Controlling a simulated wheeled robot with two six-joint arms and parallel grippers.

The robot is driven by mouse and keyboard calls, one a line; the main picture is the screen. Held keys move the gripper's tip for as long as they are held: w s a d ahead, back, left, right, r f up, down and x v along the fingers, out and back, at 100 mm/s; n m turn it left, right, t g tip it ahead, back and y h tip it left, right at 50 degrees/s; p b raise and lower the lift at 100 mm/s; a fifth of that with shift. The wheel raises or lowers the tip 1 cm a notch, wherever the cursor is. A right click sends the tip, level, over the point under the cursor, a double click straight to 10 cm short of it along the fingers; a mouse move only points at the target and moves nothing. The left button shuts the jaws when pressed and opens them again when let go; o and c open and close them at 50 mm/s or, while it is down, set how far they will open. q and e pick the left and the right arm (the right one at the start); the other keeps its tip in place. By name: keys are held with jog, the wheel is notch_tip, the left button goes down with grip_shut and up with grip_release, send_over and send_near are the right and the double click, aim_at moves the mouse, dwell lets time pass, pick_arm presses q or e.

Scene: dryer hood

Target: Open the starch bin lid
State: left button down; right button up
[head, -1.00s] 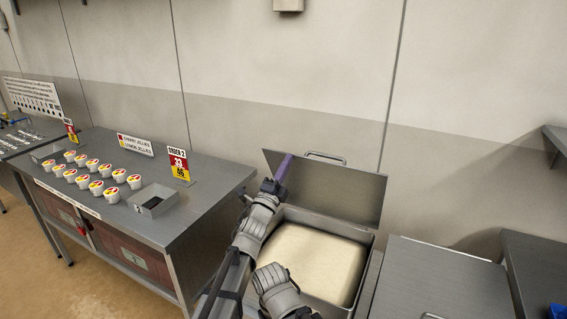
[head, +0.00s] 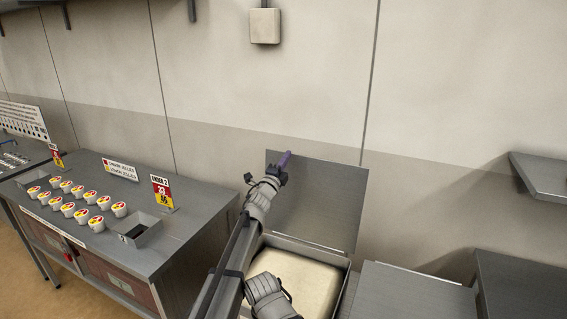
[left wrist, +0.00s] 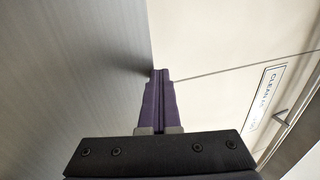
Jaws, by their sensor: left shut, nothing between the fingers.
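The starch bin lid (head: 318,205) is a grey metal panel standing up steeply at the back of the bin, close to the wall. The bin (head: 341,262) is open below it, with pale, smooth starch (head: 305,280) inside. My left gripper (head: 285,159) has purple fingers and is at the lid's upper left edge. In the left wrist view the shut, empty fingers (left wrist: 159,100) point along the edge of the lid's grey face (left wrist: 75,70); I cannot tell whether they touch it. The lid's handle is hidden. My right gripper is out of view.
A steel table (head: 190,240) with several white cups (head: 96,223), a small metal box (head: 135,232) and an order sign (head: 162,191) stands left. Lower steel surfaces (head: 405,290) and a wall shelf (head: 540,178) are on the right. A wall box (head: 264,26) hangs above.

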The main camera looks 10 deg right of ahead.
pick_arm(q)
jog(key=shift+w+d+r, duration=0.1)
jog(key=shift+w+d, duration=0.25)
jog(key=shift+w, duration=0.05)
dwell(0.4)
